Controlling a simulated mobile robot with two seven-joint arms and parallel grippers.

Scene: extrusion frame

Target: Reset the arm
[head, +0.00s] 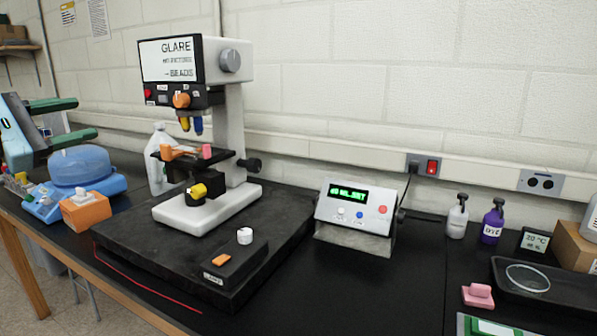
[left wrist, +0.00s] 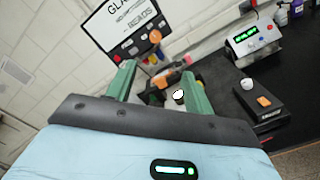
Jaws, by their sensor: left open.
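My left gripper (head: 87,118) is at the left edge of the head view, its two green fingers apart with nothing between them. It is raised above a blue device with a domed cover (head: 80,165) and points right, toward a white microscope-like machine (head: 235,130). A clear gap separates the fingertips from the machine. In the left wrist view the gripper (left wrist: 158,78) shows both green fingers spread, with the machine (left wrist: 120,30) beyond them. My right arm and gripper are in neither view.
The machine stands on a black slab (head: 130,245) with a white knob (head: 245,236). A control box (head: 355,215) with a green display stands to the right. Bottles (head: 492,222) and a black tray (head: 555,285) are further right. The bench front centre is clear.

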